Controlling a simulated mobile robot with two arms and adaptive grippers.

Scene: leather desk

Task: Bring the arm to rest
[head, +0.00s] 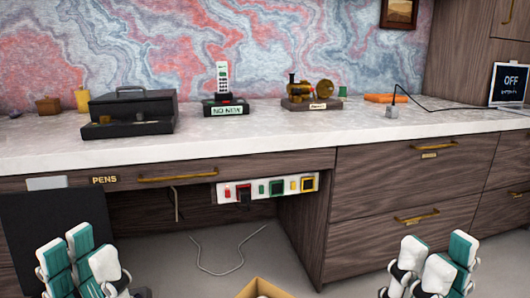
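My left gripper (80,262) is at the bottom left, in front of the desk and below its top. Its white and teal fingers point up and stand apart, with nothing seen between them. My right gripper (433,264) is at the bottom right, in front of the wooden drawers. Its fingers also point up and stand apart, and it looks empty. Both grippers are clear of the things on the desk. The lower parts of both arms are cut off by the picture's bottom edge.
The pale desktop (280,135) carries a black box (130,112), a phone on a "NO NEW" stand (225,108), a brass model (312,95) and an "OFF" sign (508,84). A power strip (265,188) hangs underneath. An open carton (262,288) stands between the grippers.

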